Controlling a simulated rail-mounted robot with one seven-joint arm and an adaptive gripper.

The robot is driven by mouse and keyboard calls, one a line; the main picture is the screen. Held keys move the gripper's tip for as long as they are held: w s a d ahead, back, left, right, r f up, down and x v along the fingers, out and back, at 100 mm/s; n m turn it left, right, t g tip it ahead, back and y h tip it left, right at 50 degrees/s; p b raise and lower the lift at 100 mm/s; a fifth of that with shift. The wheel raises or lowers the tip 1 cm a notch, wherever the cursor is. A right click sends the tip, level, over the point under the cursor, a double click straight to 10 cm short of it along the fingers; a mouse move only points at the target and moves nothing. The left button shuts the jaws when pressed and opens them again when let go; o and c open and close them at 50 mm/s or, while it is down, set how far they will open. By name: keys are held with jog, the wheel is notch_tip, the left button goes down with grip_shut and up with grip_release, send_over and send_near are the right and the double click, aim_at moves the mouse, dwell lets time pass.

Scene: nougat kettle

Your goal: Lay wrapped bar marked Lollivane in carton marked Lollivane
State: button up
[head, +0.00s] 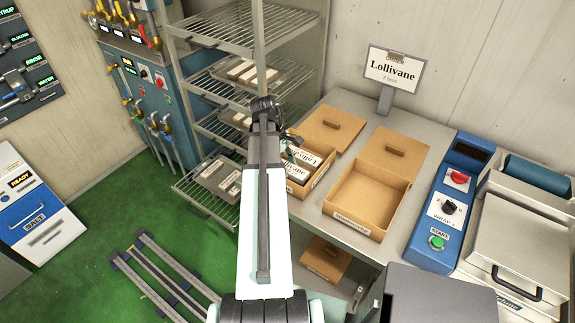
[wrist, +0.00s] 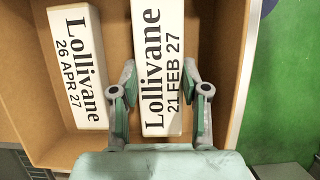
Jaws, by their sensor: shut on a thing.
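A white wrapped bar marked Lollivane, 21 FEB 27 (wrist: 158,60) is between the fingers of my gripper (wrist: 160,80), which is shut on it. The bar is inside the walls of an open brown carton (wrist: 226,75); I cannot tell whether it touches the floor. A second Lollivane bar, dated 26 APR 27 (wrist: 80,65), lies in the carton on the left. In the head view the carton (head: 300,188) stands on the bench with both bars partly visible. My arm hides part of it and most of the gripper. The carton's own label is too small to read.
An empty open carton (head: 343,222) stands to the right, with two brown lids (head: 333,128) behind. A sign reading Lollivane, 2 bars (head: 393,70) stands at the back. A wire rack with trays (head: 218,175) is at left, a blue wrapping machine (head: 445,205) at right.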

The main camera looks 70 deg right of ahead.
jog(key=shift+f+p, duration=0.3)
jog(key=shift+f, duration=0.2)
dwell(1.2)
jog(key=o, duration=1.7)
jog(key=shift+r+p, duration=3.2)
jog(key=shift+r, duration=0.85)
